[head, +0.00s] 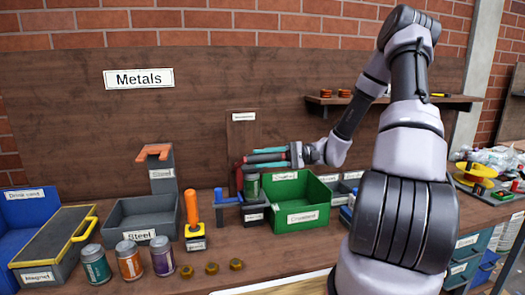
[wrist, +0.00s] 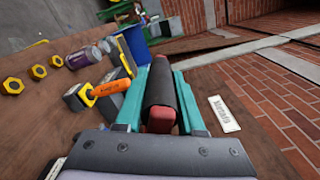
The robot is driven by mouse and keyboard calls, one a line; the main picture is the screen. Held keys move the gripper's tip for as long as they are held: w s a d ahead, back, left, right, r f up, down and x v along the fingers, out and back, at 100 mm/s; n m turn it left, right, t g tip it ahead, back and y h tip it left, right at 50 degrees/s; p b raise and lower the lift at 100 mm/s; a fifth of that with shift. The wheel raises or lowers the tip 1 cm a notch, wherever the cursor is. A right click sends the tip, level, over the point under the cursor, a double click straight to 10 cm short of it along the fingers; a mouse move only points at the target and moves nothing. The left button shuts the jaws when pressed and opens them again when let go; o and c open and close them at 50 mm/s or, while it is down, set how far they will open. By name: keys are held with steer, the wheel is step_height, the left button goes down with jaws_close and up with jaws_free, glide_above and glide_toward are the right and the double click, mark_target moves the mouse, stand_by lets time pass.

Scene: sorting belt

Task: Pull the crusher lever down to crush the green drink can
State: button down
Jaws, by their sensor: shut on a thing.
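The green drink can (head: 251,187) stands upright in the crusher (head: 255,214), left of the green bin. The crusher lever (wrist: 162,92) has a dark grip with red ends. My gripper (head: 268,158) is at the lever, just above the can. In the wrist view the teal fingers of my gripper (wrist: 160,88) lie on both sides of the lever grip and are shut on it. The can is not clearly visible in the wrist view.
The green Crushed bin (head: 305,217) stands close on the right of the crusher. A blue vise-like block (head: 226,210) and an orange-handled tool (head: 192,215) stand to the left. Several cans and brass nuts (head: 236,264) are near the front edge. A wooden wall is behind.

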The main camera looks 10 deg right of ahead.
steer(key=shift+f, duration=0.1)
steer(key=c, duration=0.5)
jaws_free()
steer(key=d, duration=1.1)
